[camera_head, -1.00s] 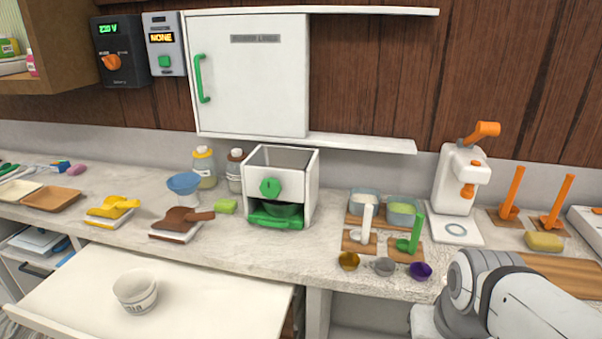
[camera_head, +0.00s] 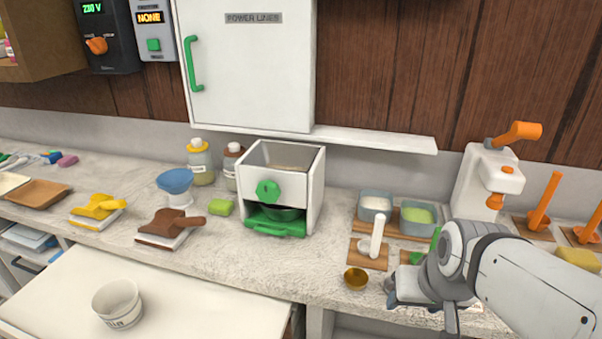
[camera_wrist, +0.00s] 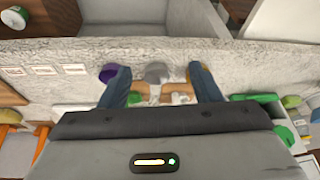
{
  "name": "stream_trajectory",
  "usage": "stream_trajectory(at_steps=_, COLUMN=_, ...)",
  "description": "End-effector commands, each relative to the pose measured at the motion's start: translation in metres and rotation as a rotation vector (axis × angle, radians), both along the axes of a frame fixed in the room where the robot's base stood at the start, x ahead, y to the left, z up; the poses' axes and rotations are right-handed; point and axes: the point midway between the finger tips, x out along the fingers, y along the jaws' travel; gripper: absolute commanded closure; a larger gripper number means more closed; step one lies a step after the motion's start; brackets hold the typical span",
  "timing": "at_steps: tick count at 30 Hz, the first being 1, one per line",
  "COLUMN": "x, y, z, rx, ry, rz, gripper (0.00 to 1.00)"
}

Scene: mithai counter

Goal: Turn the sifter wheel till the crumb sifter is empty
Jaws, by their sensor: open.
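The crumb sifter (camera_head: 305,192) is a white open-topped box on the counter in the head view. Its green wheel (camera_head: 268,191) is on the front face. A tan layer shows inside the open top; how much is there I cannot tell. My gripper (camera_head: 425,288) is well to the right of the sifter, over the counter's front edge. In the wrist view my gripper (camera_wrist: 162,82) has its two blue-grey fingers spread, with nothing held between them.
A gold cup (camera_head: 356,278), a white upright handle (camera_head: 377,237) and tubs (camera_head: 418,218) stand between sifter and arm. A white bowl (camera_head: 118,303) sits on the lower surface. A cabinet (camera_head: 250,70) hangs above.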

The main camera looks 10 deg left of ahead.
Motion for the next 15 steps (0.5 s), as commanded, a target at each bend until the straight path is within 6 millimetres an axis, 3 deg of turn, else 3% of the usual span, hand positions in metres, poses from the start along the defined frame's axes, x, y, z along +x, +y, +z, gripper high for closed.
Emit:
stream_trajectory(at_steps=3, x=0.056, y=0.058, z=0.003, rx=0.092, ry=-0.185, rz=0.102, gripper=0.33)
stream_trajectory(at_steps=6, x=0.102, y=0.113, z=0.015, rx=0.170, ry=-0.370, rz=0.159, gripper=0.24)
stream_trajectory(at_steps=9, x=0.139, y=0.165, z=0.029, rx=0.228, ry=-0.550, rz=0.177, gripper=0.24)
stream_trajectory(at_steps=15, x=0.182, y=0.250, z=0.046, rx=0.253, ry=-0.861, rz=0.113, gripper=0.24)
